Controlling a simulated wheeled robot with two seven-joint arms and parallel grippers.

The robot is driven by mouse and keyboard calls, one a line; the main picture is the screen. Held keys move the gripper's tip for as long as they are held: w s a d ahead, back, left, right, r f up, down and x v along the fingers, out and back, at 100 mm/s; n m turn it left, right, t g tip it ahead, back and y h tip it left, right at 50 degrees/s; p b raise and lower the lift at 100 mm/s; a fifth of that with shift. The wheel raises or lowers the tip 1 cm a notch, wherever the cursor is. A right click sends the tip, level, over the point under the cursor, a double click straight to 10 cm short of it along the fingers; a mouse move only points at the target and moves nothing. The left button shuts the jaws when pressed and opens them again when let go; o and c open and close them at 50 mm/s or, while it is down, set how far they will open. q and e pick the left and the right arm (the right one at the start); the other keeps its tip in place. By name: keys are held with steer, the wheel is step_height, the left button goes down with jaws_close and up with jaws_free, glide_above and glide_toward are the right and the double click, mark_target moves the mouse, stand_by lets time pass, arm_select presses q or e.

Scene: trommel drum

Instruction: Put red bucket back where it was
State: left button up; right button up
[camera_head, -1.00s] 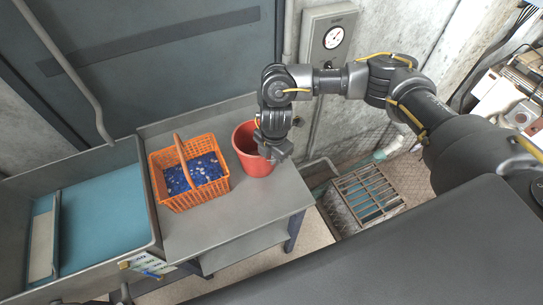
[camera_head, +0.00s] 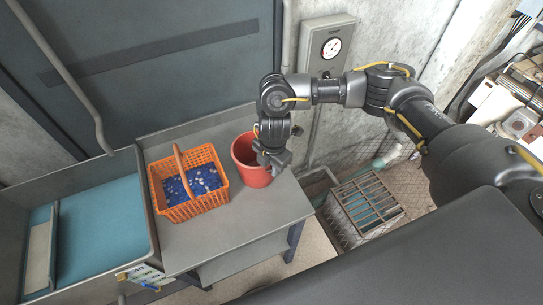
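The red bucket (camera_head: 249,173) stands upright on the grey metal side table, to the right of the orange basket. My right gripper (camera_head: 275,168) points down at the bucket's right rim. The fingers overlap the rim, and I cannot tell whether they are closed on it. The bucket's inside is partly hidden by the gripper. My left gripper is not in view.
An orange basket (camera_head: 212,199) with blue contents and a raised handle stands close left of the bucket. The grey table (camera_head: 229,228) has free room in front. A sink-like trough (camera_head: 98,228) adjoins it at left. A metal grate box (camera_head: 362,207) stands on the floor at right.

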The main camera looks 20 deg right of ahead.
step_height(320, 180, up, 12)
steer(key=shift+s+d+f, duration=0.2)
steer(key=shift+s+f, duration=0.05)
steer(key=shift+s, duration=0.1)
stand_by(0.4)
